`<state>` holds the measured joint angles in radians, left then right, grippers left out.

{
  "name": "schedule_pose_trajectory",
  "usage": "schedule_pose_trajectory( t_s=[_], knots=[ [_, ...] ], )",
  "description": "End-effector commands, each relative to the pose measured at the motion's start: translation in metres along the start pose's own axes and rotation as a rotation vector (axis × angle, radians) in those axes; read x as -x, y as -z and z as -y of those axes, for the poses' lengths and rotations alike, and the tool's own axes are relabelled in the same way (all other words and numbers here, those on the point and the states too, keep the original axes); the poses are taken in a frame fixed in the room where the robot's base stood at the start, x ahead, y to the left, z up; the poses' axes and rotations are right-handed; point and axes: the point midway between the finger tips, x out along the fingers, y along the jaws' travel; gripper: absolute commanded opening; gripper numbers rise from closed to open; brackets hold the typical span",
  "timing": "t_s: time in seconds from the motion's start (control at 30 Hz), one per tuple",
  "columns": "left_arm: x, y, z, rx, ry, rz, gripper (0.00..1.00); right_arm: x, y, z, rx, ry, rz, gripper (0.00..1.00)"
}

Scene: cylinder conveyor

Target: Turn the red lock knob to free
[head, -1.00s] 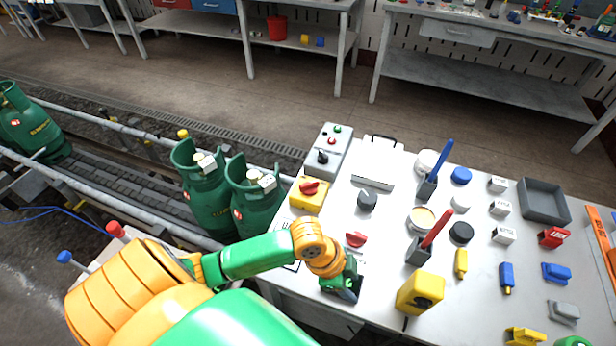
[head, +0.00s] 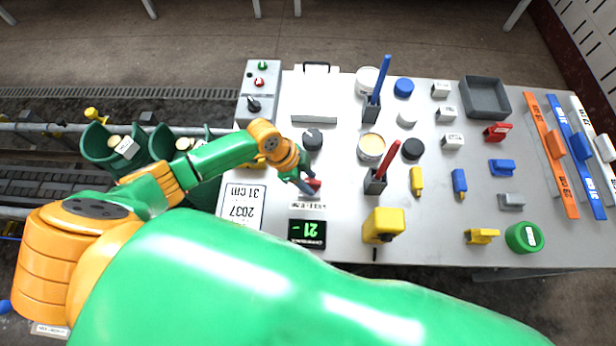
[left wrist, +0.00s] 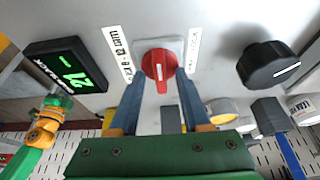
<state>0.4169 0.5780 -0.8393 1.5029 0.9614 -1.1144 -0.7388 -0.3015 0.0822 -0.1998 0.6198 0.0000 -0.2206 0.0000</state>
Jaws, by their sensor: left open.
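The red lock knob (head: 314,183) sits on the table panel, partly hidden by my left gripper (head: 306,187) in the head view. In the left wrist view the red knob (left wrist: 158,64) is on a pale square plate between two white label strips, one reading LOCK. Its raised grip runs up and down that picture. My left gripper (left wrist: 158,85) is open, with one finger on each side of the grip. I cannot tell whether the fingers touch it. My right gripper is not in view.
A black display reading 21 (head: 307,232) and a black knob (head: 312,139) are close by. A red-handled tool in a grey holder (head: 376,182) and a yellow block (head: 383,225) stand to the right.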

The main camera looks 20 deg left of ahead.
Motion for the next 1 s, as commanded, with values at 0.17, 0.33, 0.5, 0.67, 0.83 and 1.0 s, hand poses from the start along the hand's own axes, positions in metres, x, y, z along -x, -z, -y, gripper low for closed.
schedule_pose_trajectory(
  t_s=[0.17, 0.33, 0.5, 0.67, 0.83, 1.0],
  knots=[
    [0.0, 0.0, 0.0, 0.0, 0.0, 0.001, 0.47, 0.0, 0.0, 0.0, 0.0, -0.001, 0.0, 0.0],
    [0.0, 0.0, 0.0, 0.0, 0.0, 0.001, 0.02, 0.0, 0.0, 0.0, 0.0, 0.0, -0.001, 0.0],
    [0.0, 0.0, 0.0, 0.0, -0.001, 0.0, 0.0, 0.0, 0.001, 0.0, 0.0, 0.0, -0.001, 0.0],
    [-0.001, 0.0, 0.0, -0.01, -0.005, 0.0, 0.0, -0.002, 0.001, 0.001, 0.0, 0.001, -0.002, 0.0],
    [-0.002, -0.001, 0.001, -0.063, -0.026, -0.001, 0.0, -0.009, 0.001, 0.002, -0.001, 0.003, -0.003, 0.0],
    [-0.004, -0.001, 0.002, -0.171, -0.07, -0.002, 0.0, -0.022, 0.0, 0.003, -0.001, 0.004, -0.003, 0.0]
  ],
)
